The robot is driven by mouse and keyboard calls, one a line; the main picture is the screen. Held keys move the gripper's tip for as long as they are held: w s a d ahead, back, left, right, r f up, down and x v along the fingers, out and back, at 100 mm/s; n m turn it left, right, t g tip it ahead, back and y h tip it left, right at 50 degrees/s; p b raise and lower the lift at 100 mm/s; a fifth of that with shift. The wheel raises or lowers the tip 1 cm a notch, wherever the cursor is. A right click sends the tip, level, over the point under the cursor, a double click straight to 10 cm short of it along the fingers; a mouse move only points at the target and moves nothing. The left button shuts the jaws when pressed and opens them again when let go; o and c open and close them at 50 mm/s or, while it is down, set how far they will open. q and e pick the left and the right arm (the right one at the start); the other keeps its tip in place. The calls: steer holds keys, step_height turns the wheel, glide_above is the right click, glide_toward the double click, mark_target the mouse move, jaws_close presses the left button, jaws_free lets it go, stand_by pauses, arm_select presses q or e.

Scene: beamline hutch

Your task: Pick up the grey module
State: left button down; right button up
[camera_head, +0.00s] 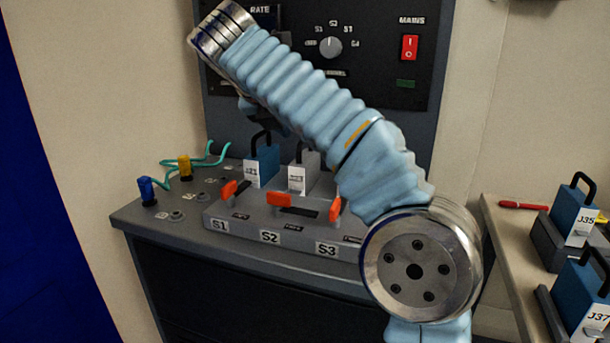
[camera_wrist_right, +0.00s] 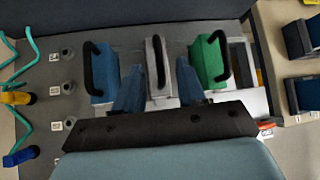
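The grey module (camera_head: 304,170) stands upright in the middle of the slotted base, above the S2 label, partly behind my right arm in the head view. In the right wrist view the grey module (camera_wrist_right: 158,86) has a dark handle on top. My right gripper (camera_wrist_right: 160,68) is open, with one blue finger on each side of the grey module in that view. A narrow gap shows beside the module; I cannot tell whether the fingers are down at its height. In the head view this gripper is mostly hidden by my arm. My left gripper is not in view.
A blue module (camera_head: 262,165) stands left of the grey one, and a green module (camera_wrist_right: 209,60) stands right. Orange levers (camera_head: 279,199) line the base front. Teal cables with yellow (camera_head: 185,167) and blue (camera_head: 147,190) plugs lie left. A side table at right holds module J35 (camera_head: 572,216).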

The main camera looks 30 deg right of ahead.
mark_target(304, 169)
steer(key=x, duration=0.5)
steer(key=shift+d+f, duration=0.1)
steer(key=shift+f, duration=0.2)
jaws_close()
